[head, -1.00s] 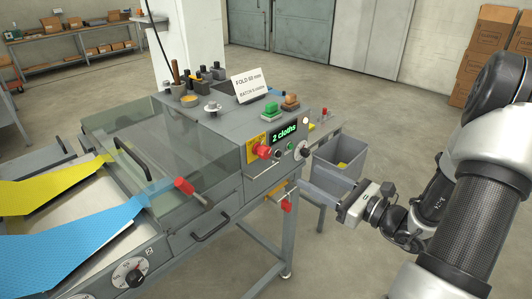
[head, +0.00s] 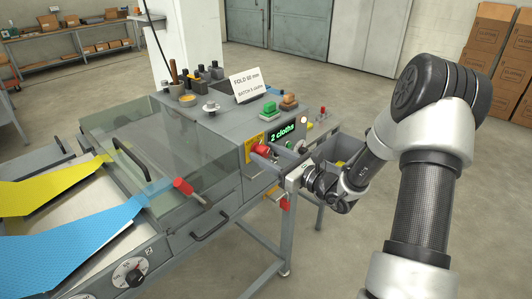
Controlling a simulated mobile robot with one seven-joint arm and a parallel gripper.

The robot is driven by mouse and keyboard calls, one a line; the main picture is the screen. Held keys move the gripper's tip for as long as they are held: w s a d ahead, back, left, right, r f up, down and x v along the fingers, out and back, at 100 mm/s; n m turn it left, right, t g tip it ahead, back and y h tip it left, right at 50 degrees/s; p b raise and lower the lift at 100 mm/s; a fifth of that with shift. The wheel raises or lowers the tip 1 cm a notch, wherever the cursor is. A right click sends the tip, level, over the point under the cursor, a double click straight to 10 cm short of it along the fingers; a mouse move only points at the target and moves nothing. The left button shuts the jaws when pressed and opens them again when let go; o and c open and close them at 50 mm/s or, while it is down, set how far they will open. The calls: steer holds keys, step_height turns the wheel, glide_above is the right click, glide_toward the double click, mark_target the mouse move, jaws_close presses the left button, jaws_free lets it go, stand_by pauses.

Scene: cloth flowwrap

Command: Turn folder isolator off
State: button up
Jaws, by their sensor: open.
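The folder is a grey machine with a control box (head: 225,125) on top and a green "2 cloths" display (head: 283,133). A red knob (head: 262,150) sits by a yellow label (head: 252,149) on the box's front face. A second red handle (head: 285,204) hangs lower, under the box. I cannot tell for sure which of these is the isolator. My gripper (head: 282,163) is open at the front face, just right of and below the red knob. Its fingers are small and partly hidden; I cannot tell whether they touch anything. My gripper and wrist cover the panel's lower right part.
A clear guard (head: 150,135) and a red-gripped lever (head: 184,187) are on the left. Blue cloth (head: 90,235) and yellow cloth (head: 45,190) feed in. A grey bin (head: 338,150) stands behind my wrist. The floor at front right is open.

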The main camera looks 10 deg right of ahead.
steer(key=shift+w+a, duration=0.2)
steer(key=shift+w, duration=0.05)
steer(key=c, duration=1.1)
steer(key=shift+o, duration=0.2)
